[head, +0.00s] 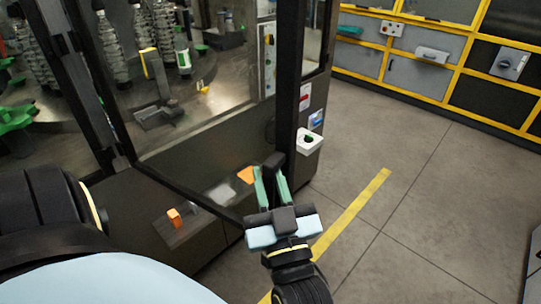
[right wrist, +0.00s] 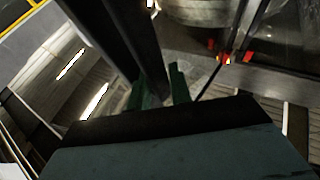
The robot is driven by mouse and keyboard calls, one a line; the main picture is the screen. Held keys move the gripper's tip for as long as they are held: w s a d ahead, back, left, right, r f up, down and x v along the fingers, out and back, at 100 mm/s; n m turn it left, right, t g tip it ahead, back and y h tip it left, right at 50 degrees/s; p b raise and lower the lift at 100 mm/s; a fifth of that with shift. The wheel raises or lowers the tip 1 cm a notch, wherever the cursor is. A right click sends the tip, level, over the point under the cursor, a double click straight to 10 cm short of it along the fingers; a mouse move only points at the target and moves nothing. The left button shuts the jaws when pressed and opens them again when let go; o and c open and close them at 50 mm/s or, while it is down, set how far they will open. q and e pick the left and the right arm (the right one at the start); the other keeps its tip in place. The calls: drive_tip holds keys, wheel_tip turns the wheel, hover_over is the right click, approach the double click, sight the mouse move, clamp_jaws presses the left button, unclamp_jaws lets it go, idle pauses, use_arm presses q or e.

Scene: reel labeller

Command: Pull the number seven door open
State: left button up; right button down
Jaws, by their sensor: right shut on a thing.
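A glazed door with a dark frame (head: 289,85) fills the left and middle of the head view. Its bottom rail slants away from the machine's table edge, so it appears to stand partly open, though I cannot judge the gap. My right gripper (head: 271,187) is at the door's free edge, its green fingers shut on a dark handle (head: 273,161). In the right wrist view, the green fingertips (right wrist: 163,92) sit beside the dark door post (right wrist: 128,42); the grip itself is mostly hidden. No number shows on the door. My left gripper is out of view.
Inside the machine are a metal table (head: 215,85) and several ribbed columns. Grey floor (head: 420,200) with a yellow stripe (head: 352,213) is clear at right. Yellow-framed cabinets (head: 418,75) stand behind.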

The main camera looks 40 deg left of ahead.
drive_tip(key=c, duration=1.6)
unclamp_jaws()
drive_tip(key=shift+a+r, duration=0.1)
drive_tip(key=shift+r, duration=0.05)
drive_tip(key=shift+o, duration=0.2)
drive_tip(key=shift+s+a, duration=0.1)
drive_tip(key=shift+d+f, duration=0.2)
drive_tip(key=b+v, duration=0.2)
drive_tip(key=v, duration=1.1)
drive_tip(key=shift+a, duration=0.1)
